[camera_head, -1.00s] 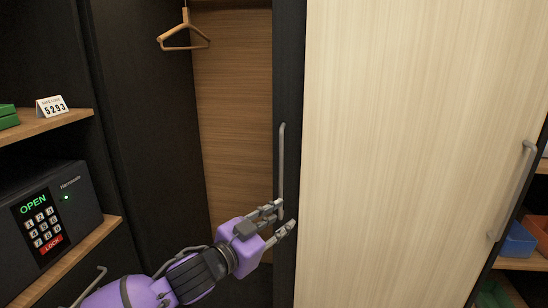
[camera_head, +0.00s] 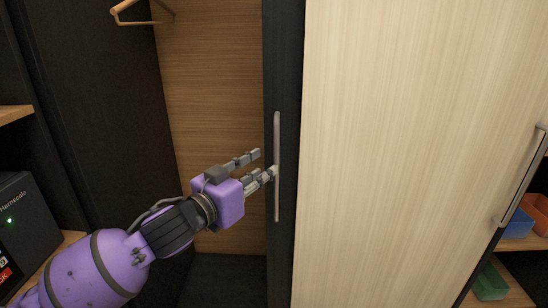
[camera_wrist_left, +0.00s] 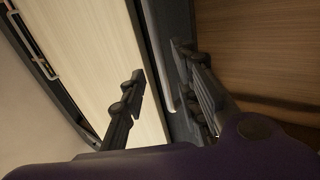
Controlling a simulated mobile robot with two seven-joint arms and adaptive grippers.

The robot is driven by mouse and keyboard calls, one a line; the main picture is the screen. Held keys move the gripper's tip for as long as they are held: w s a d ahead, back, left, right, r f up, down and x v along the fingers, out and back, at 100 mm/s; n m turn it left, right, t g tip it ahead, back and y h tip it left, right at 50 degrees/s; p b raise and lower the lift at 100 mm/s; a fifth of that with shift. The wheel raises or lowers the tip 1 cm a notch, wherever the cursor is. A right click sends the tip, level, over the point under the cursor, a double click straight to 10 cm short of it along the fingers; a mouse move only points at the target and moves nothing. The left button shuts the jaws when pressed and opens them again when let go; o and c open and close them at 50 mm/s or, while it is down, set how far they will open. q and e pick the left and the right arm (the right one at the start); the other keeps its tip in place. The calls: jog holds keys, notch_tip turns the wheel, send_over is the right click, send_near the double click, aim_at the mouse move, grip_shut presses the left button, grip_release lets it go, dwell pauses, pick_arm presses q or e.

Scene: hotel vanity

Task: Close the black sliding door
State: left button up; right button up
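The black-framed sliding door (camera_head: 284,60) stands in the middle of the head view, with a pale wood panel and an upright grey bar handle (camera_head: 277,125). The wardrobe is open to the left of it. My left gripper (camera_head: 266,162) is at the handle's left side, at about mid-height, with its fingers apart. In the wrist view, the left gripper (camera_wrist_left: 158,62) shows two spread fingers, and the handle (camera_wrist_left: 160,70) shows between them. Whether a finger touches the handle is unclear. My right gripper is not in view.
A wooden hanger (camera_head: 140,15) hangs in the open wardrobe at upper left. A dark safe (camera_head: 25,225) stands on a shelf at far left. A second grey handle (camera_head: 520,180) is at the right edge, near blue (camera_head: 518,224) and orange (camera_head: 536,208) bins.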

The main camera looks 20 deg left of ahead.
aim_at(275, 160)
pick_arm(q)
jog(key=x, duration=0.6)
jog(key=shift+w, duration=0.35)
grip_shut()
